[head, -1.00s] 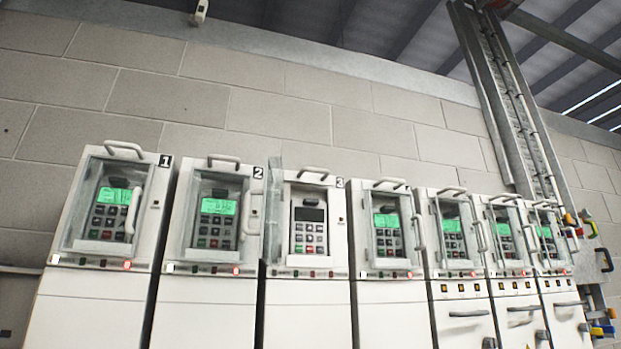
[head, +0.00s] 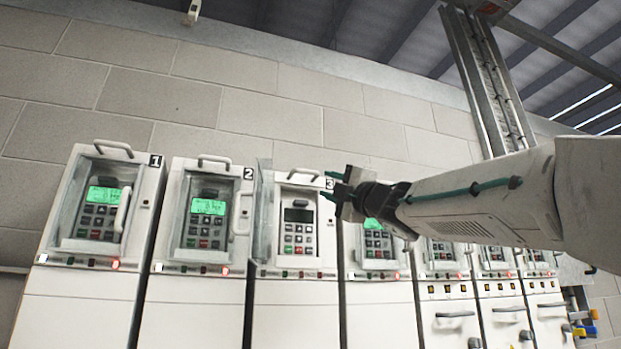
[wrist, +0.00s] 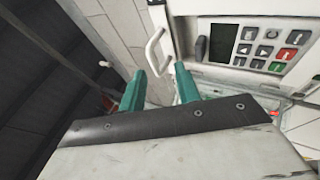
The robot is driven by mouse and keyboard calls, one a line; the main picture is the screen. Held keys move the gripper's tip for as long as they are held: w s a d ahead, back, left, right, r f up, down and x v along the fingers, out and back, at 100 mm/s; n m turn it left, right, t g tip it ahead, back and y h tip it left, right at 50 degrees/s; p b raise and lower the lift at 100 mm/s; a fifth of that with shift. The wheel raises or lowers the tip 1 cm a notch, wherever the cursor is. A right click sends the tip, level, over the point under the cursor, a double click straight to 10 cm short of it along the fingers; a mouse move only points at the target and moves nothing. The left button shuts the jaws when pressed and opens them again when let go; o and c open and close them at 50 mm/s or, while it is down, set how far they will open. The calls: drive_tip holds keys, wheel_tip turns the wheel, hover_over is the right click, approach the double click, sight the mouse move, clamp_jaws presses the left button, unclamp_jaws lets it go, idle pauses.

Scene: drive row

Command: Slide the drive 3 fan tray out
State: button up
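Drive 3 (head: 293,262) is a white cabinet with a dark screen and an uncovered keypad (head: 298,236). Its fan tray handle (head: 304,172) is a pale U-shaped bar at the cabinet top; the tray itself cannot be made out. My gripper (head: 330,185) appears just right of the handle, beside the number 3 label. In the wrist view my gripper (wrist: 161,78) is open, its two teal fingers apart. The handle (wrist: 156,48) shows just beyond and between the fingertips; I see no grip on it. The keypad (wrist: 265,48) is right of the fingers.
Drive 3's clear door (head: 262,215) stands swung open on its left side. Drive 1 (head: 95,255) and drive 2 (head: 200,260) have closed doors and lit green screens. More cabinets stand to the right, partly behind my arm. A block wall (head: 270,100) is behind.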

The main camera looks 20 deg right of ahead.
sight(308, 173)
drive_tip(key=w+a+r+n, duration=0.1)
drive_tip(key=w, duration=0.1)
drive_tip(key=w+a+r+y, duration=0.1)
drive_tip(key=a+r, duration=0.1)
drive_tip(key=w+a+r+n+y, duration=0.1)
drive_tip(key=w+r, duration=0.1)
drive_tip(key=shift+w+a+r+n+g, duration=0.1)
drive_tip(key=shift+w+a+n+g, duration=0.05)
drive_tip(key=shift+w+n+g, duration=0.2)
